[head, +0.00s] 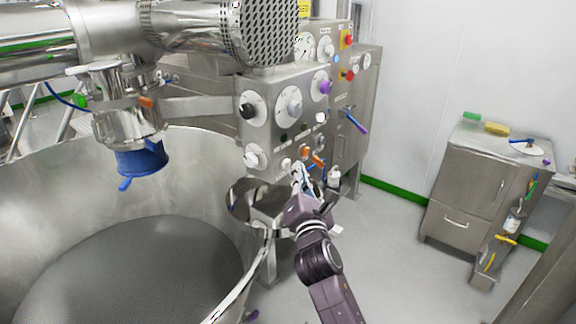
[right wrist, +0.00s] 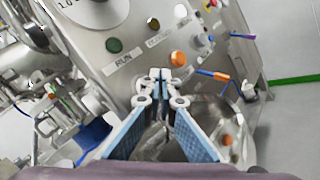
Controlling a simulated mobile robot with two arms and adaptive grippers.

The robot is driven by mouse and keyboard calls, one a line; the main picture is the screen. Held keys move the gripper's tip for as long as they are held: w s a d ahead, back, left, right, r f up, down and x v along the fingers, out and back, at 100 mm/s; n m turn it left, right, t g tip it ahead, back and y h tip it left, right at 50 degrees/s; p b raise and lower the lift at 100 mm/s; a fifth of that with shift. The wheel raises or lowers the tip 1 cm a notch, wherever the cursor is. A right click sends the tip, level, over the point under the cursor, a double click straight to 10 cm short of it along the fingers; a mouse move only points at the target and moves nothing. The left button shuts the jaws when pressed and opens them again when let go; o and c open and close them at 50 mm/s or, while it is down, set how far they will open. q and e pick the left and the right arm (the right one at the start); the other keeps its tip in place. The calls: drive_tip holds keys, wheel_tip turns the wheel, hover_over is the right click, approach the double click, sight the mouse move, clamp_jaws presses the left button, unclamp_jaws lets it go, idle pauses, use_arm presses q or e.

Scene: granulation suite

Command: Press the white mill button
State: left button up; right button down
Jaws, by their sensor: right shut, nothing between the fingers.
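A steel control panel (head: 262,135) carries dials, knobs and a row of buttons. A white button (head: 321,117) stands at its right side; it also shows at the top of the right wrist view (right wrist: 181,12). Other pale knobs are on the panel, and I cannot read which label says mill. My right gripper (head: 298,168) is shut and empty, just in front of the panel's lower edge. My left gripper is not in view.
A large steel bowl (head: 190,180) fills the left, with a blue-ended fitting (head: 142,160) above it. An orange-handled part (right wrist: 222,76) sticks out beside the panel's lower edge. A steel cabinet (head: 465,190) stands at the right; the floor between is clear.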

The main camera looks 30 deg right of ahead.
drive_tip(key=shift+w, duration=0.2)
drive_tip(key=shift+w+a, duration=0.15)
drive_tip(key=shift+w, duration=0.1)
